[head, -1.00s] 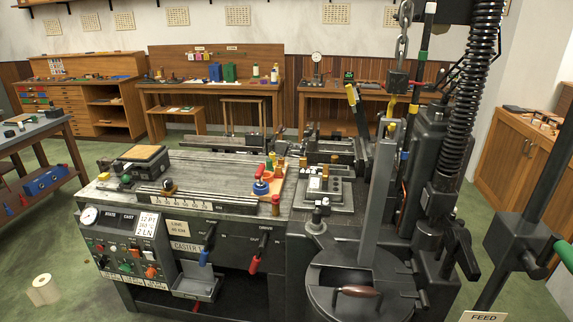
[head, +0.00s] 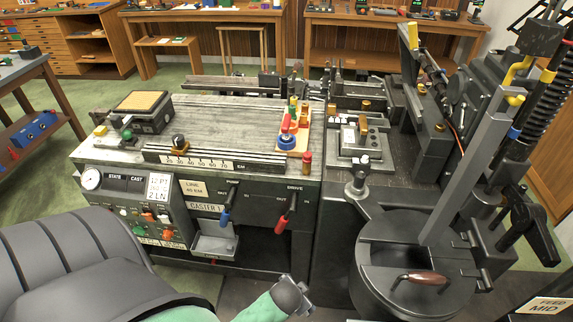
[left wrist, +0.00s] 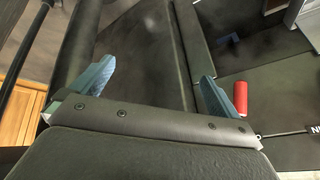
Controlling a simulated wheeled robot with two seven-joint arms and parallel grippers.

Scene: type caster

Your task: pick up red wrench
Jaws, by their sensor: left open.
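I cannot make out a red wrench for certain in either view. A wooden board (head: 284,152) on the machine top holds small red, blue, yellow and green pieces, too small to tell apart. My left gripper (head: 302,292) is low in front of the machine, at the bottom of the head view, well apart from that board. In the left wrist view its two blue fingers (left wrist: 157,74) are spread with nothing between them. A red cylinder-like piece (left wrist: 240,97) lies beyond the right finger, its identity unclear. My right gripper is out of view.
The caster's front has a blue-handled lever (head: 225,216), a red-handled lever (head: 282,219) and a small grey tray (head: 214,244). A round pot (head: 375,262) with a brown handle stands right, below a slanted grey bar (head: 466,180). Green floor is open at left.

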